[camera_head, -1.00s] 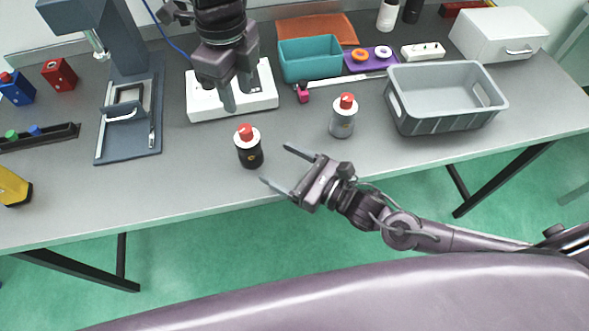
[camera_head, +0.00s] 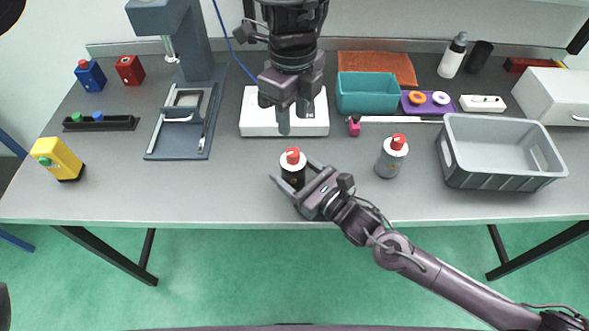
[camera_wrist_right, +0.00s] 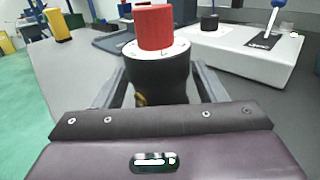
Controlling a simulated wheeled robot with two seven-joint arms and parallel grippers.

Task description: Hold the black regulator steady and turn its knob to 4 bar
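The black regulator (camera_head: 293,177) stands upright near the table's front edge, with a red knob (camera_head: 292,155) and a white dial ring on top. In the right wrist view the regulator body (camera_wrist_right: 160,80) is straight ahead, its knob (camera_wrist_right: 154,27) above; I cannot read the dial setting. My right gripper (camera_head: 291,172) is open, with one finger on each side of the body. I cannot see contact. My left gripper (camera_head: 284,118) points down behind the regulator, over the white box (camera_head: 256,123); its finger opening is unclear.
A grey regulator with a red knob (camera_head: 390,157) stands to the right, near a grey crate (camera_head: 500,180). A dark press stand (camera_head: 184,140) and a yellow block (camera_head: 58,158) are at left. The front table strip left of the regulator is clear.

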